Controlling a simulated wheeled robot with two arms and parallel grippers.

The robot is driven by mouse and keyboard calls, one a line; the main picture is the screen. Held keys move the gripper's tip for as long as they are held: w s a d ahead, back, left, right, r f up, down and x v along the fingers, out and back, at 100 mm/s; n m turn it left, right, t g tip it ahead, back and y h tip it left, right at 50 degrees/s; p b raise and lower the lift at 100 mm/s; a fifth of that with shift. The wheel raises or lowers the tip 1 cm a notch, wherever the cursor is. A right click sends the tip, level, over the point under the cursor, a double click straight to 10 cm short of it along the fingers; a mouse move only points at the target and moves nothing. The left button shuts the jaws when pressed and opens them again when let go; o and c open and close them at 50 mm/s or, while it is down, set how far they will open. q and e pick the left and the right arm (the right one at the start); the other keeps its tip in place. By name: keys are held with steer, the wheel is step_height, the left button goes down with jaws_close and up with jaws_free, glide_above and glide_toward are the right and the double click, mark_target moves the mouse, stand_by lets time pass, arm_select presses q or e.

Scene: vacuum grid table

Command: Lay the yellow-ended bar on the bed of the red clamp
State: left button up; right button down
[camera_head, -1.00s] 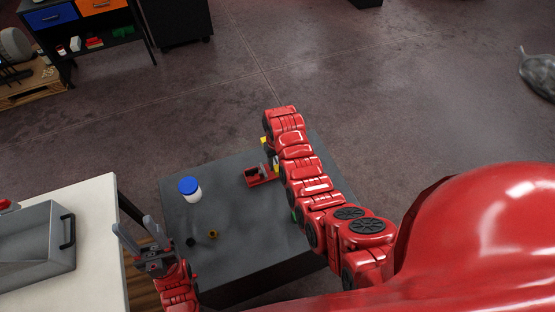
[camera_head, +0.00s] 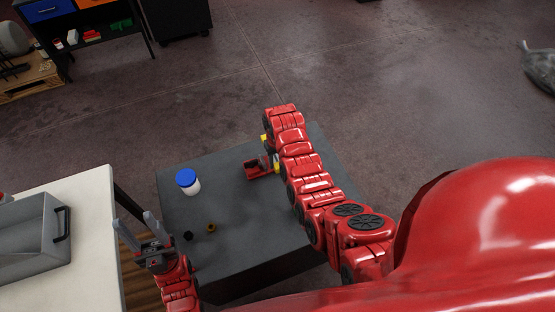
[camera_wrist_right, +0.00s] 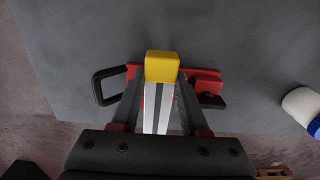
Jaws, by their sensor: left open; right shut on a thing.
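The yellow-ended bar (camera_wrist_right: 157,108) is silver-grey with a yellow block on its end. My right gripper (camera_wrist_right: 159,95) is shut on it in the right wrist view. The red clamp (camera_head: 260,167) lies on the dark table; it also shows in the right wrist view (camera_wrist_right: 207,88), behind the bar, with a black handle loop. The bar overlaps the clamp there; I cannot tell whether they touch. In the head view my right arm hides the right gripper and most of the bar, leaving yellow bits beside it. My left gripper (camera_head: 136,224) is open and empty at the table's left.
A white jar with a blue lid (camera_head: 188,182) stands on the dark table (camera_head: 220,260), left of the clamp. A small brass piece (camera_head: 211,228) and a black piece (camera_head: 188,236) lie nearer. A grey tray (camera_head: 32,240) sits on the white table (camera_head: 95,270) at left.

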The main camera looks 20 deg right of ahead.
steer(key=shift+f+b, duration=0.3)
steer(key=shift+b, duration=0.15)
stand_by(1.4)
steer(key=shift+f+b, duration=1.35)
steer(key=shift+f, duration=0.6)
steer(key=shift+c, duration=1.7)
jaws_free()
steer(key=shift+r, duration=0.15)
